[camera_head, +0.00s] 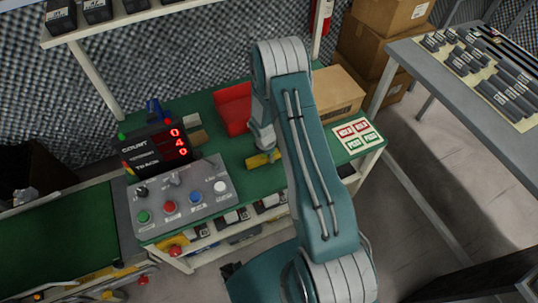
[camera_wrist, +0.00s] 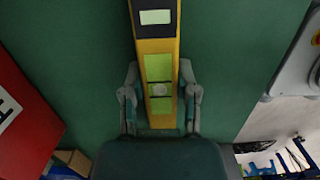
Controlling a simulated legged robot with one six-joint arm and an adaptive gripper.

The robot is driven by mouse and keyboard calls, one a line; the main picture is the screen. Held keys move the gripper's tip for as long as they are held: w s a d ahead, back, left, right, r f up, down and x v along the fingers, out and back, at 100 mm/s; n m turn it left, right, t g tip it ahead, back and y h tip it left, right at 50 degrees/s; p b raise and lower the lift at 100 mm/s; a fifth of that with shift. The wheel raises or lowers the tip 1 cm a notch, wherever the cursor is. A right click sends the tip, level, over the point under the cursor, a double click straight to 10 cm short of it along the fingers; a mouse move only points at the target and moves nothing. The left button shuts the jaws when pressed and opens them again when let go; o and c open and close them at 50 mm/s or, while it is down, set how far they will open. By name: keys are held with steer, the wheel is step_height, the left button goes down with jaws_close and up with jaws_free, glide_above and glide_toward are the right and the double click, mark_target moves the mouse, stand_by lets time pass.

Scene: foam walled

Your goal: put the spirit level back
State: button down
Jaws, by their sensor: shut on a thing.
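The spirit level is a yellow bar with pale green windows. It runs up the middle of the wrist view (camera_wrist: 170,48), and its yellow end shows in the head view (camera_head: 260,160) over the green bench top (camera_head: 208,138). My gripper (camera_wrist: 159,74) is shut on the level, one finger against each long side. In the head view my arm hides most of the gripper. I cannot tell whether the level touches the bench or is held just above it. Its top end runs out of the wrist view.
A control panel (camera_head: 180,195) with coloured buttons and a red-digit display (camera_head: 155,147) stand left of the level. A red bin (camera_head: 233,107) and cardboard box (camera_head: 332,92) are behind. A label sheet (camera_head: 358,137) lies at the right. A grey table (camera_head: 425,70) stands further right.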

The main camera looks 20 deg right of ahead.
steer(key=shift+a, duration=0.1)
steer(key=shift+c, duration=1.8)
jaws_free()
